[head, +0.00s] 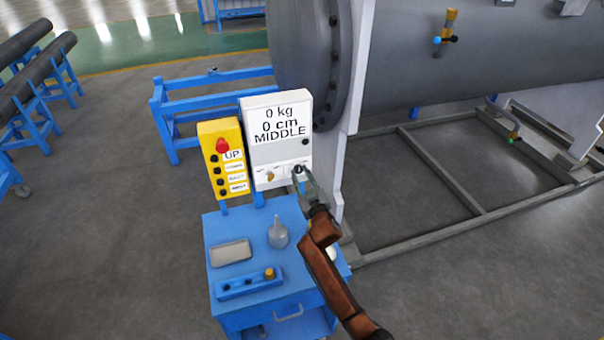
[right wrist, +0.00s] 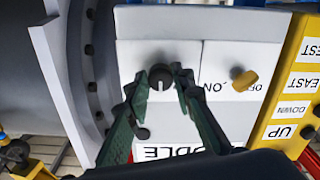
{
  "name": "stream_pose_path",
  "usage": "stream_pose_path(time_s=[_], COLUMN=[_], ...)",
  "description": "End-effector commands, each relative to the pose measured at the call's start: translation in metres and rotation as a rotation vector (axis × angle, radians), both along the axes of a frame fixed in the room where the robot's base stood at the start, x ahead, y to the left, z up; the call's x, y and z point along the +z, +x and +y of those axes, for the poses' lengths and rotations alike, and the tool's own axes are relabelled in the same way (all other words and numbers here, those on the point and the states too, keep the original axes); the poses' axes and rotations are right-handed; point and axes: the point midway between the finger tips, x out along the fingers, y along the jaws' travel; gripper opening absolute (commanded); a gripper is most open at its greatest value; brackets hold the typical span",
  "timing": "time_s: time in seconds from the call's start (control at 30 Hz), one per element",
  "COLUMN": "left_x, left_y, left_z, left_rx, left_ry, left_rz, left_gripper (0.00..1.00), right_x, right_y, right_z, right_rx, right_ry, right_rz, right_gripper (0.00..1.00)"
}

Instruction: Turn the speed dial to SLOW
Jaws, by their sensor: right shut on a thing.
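A white control box (head: 262,160) stands behind the blue cart, and its display (head: 280,124) reads "0 kg", "0 cm" and "MIDDLE". The speed dial (right wrist: 161,74) is a small black round knob with a white mark, on the box's lower right in the head view. My right gripper (head: 301,171) reaches it from below right. In the right wrist view, which is upside down, my right gripper's (right wrist: 161,82) green fingers are shut on the dial, one on each side. The white mark points toward the display. My left gripper is not in view.
A brass-coloured knob (right wrist: 243,79) sits beside the dial. A yellow button box (head: 222,160) with a red button (head: 222,146) stands left of the control box. The blue cart (head: 228,224) below carries a tray (head: 231,253) and a grey funnel-like piece (head: 278,233). A large flanged shell (head: 400,60) lies behind.

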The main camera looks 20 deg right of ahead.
Motion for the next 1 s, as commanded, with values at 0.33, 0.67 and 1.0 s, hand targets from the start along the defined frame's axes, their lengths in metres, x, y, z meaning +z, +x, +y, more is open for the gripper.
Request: stream_pose_path(time_s=[0.33, 0.67, 1.0], left_x=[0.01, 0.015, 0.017], left_y=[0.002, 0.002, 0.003], left_z=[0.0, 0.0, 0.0], left_rx=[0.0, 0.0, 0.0], left_ry=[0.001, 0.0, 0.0], left_rz=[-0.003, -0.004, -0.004], left_gripper=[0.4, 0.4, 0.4], right_x=[0.001, 0.002, 0.001], right_y=[0.0, 0.0, 0.0], right_z=[-0.001, -0.001, 0.0], right_rx=[0.0, 0.001, 0.002], right_ry=[-0.331, -0.599, -0.751], right_rz=[-0.011, -0.022, -0.027], right_gripper=[0.0, 0.0, 0.0])
